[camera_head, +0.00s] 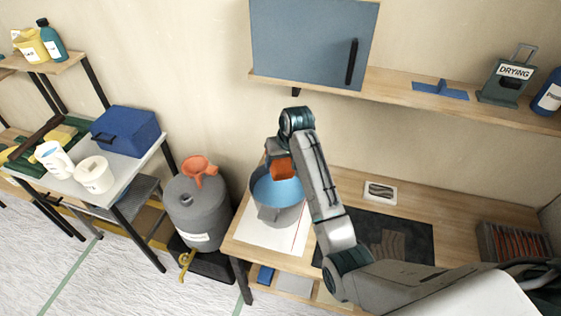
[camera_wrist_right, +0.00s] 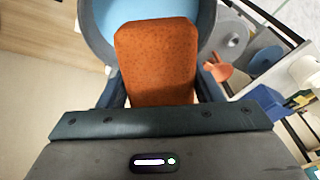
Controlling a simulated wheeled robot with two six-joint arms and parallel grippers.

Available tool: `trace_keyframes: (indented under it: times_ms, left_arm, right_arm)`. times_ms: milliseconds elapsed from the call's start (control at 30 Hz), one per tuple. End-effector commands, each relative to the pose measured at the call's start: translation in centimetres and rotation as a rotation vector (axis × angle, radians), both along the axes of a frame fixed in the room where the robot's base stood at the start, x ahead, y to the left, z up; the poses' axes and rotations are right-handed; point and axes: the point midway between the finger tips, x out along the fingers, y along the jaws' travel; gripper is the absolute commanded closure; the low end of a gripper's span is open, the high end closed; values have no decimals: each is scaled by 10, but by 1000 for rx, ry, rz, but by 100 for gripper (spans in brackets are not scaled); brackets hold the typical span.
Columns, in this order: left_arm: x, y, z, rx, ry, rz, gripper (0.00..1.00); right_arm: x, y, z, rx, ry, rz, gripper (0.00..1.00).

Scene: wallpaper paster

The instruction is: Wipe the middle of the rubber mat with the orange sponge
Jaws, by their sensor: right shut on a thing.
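My right gripper (camera_head: 278,160) is shut on the orange sponge (camera_head: 283,168). It holds the sponge over a grey bucket (camera_head: 278,215) with blue liquid in it. In the right wrist view the sponge (camera_wrist_right: 157,62) fills the space between the fingers, with the bucket's rim and blue liquid behind it. The dark rubber mat (camera_head: 365,228) lies on the wooden bench to the right of the bucket, with a brownish smeared patch (camera_head: 388,247) in its middle. My right arm hides the mat's left part. My left gripper does not show.
The bucket stands on a white sheet (camera_head: 258,232) on the bench (camera_head: 455,218). A small white tray (camera_head: 380,193) lies behind the mat, and a rack (camera_head: 510,242) stands at the right. A grey drum with an orange funnel (camera_head: 200,170) stands left of the bench. A shelf (camera_head: 400,82) hangs above.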

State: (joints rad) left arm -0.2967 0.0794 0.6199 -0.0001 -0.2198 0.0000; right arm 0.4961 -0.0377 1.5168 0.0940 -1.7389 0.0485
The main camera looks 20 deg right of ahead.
Motion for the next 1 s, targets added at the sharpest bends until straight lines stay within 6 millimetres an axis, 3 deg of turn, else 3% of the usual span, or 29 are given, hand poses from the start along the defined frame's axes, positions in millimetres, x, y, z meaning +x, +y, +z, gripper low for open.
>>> trace_keyframes:
  times_ms: [333, 600, 1000]
  left_arm:
    - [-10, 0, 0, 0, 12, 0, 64]
    - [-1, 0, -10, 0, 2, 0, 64]
    - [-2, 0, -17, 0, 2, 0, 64]
  right_arm:
    - [-1, 0, -42, 0, 3, 0, 64]
    - [-1, 0, -75, 0, 2, 0, 64]
    - [-1, 0, -98, 0, 1, 1, 64]
